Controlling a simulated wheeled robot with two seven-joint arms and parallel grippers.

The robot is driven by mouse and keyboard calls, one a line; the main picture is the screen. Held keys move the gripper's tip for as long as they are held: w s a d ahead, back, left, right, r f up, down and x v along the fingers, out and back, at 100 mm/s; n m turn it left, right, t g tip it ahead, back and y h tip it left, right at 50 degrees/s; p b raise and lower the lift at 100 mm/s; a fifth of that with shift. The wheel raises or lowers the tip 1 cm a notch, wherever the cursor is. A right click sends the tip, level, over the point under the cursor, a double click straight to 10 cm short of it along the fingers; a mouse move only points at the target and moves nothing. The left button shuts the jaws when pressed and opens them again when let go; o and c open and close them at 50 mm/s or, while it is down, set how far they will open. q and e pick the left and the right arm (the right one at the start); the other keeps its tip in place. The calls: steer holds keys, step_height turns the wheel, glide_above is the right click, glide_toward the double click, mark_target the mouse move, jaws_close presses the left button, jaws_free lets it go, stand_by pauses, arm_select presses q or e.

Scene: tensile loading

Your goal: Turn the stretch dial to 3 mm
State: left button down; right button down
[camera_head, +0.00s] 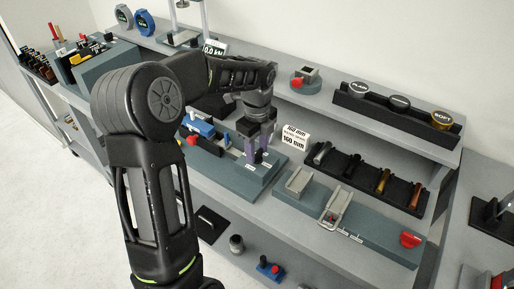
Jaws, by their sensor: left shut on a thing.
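My left gripper (258,152) points down over a teal plate (272,174) with small white labels, left of the middle of the bench. Its fingers are shut on a small part there, which they mostly hide; I cannot tell what it is. A display (294,138) reading "160 mm" stands just behind the gripper. A red knob (411,240) sits at the right end of a long teal bed with scale marks, well away from the gripper. I cannot tell which part is the stretch dial, and no 3 mm reading is legible. My right gripper is out of view.
A black rack (345,170) of coloured handles stands behind the long bed. A blue block (199,126) lies left of the gripper. The upper shelf carries a "0.0 kN" display (213,48) and a black holder (395,117) with round caps. My arm hides much of the left.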

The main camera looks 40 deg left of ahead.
arm_select(q)
steer(key=m+p, duration=0.1)
steer(key=m, duration=0.4)
steer(key=shift+r+m, duration=0.15)
steer(key=shift+m, duration=0.15)
steer(key=m+p, duration=0.1)
steer(key=m, duration=0.3)
steer(key=shift+m, duration=0.3)
steer(key=m+p, duration=0.1)
steer(key=m, duration=0.1)
steer(key=shift+m+p, duration=1.5)
steer(key=shift+m, duration=0.7)
steer(key=shift+w, duration=0.1)
steer(key=c, duration=0.8)
jaws_free()
steer(key=shift+c, duration=0.2)
